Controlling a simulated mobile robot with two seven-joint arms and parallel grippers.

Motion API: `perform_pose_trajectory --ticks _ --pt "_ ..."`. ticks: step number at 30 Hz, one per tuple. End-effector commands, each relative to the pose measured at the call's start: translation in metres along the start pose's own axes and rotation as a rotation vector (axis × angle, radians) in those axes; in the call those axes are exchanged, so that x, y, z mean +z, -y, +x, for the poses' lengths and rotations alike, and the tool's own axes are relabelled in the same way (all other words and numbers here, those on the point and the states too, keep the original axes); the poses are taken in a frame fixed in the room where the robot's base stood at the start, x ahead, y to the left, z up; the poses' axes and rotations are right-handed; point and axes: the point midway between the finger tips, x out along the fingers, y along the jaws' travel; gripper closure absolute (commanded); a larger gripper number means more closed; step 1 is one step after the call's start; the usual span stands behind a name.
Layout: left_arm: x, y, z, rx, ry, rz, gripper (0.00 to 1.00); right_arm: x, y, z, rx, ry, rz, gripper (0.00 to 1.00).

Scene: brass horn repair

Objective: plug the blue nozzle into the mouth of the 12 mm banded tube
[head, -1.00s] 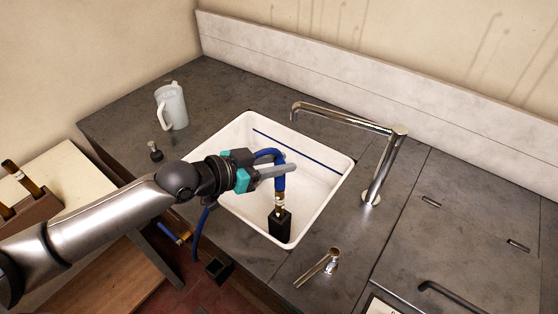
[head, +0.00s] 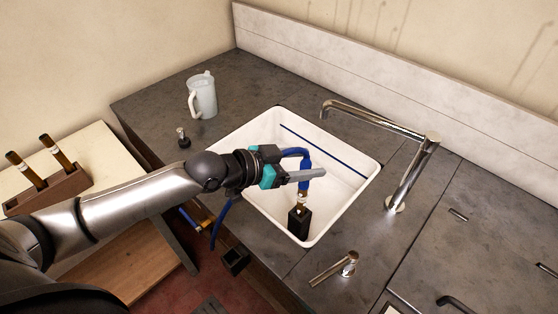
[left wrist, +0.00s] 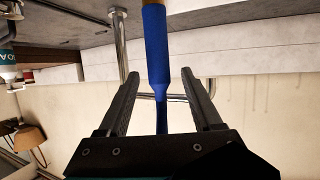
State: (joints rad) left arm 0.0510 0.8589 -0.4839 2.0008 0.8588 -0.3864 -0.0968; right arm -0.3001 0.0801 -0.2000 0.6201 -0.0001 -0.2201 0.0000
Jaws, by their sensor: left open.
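The blue nozzle (head: 305,168) stands upright over the sink, its lower end meeting the mouth of a brass tube (head: 301,198) with a pale band. How deep it sits cannot be told. The tube stands in a black block (head: 299,222) inside the sink. My left gripper (head: 308,176) reaches in from the left at nozzle height. In the left wrist view the nozzle (left wrist: 157,50) and its narrower hose run between and beyond the open fingers (left wrist: 158,85), with a gap on both sides; brass shows at the top edge. My right gripper is not in view.
The white sink (head: 350,200) is set in a grey counter. A tap (head: 410,172) arches over its right side. A white jug (head: 203,96) and a small metal fitting (head: 182,137) stand at left. A wooden rack (head: 50,190) holds two banded tubes. A blue hose (head: 222,225) hangs down in front.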

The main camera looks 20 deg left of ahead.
Motion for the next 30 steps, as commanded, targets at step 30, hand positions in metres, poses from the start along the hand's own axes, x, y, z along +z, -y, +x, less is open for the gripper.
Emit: perform_pose_trajectory --ticks 30 --pt "0.0 -0.001 -0.104 0.002 0.004 0.0 0.34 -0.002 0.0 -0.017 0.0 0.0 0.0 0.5"
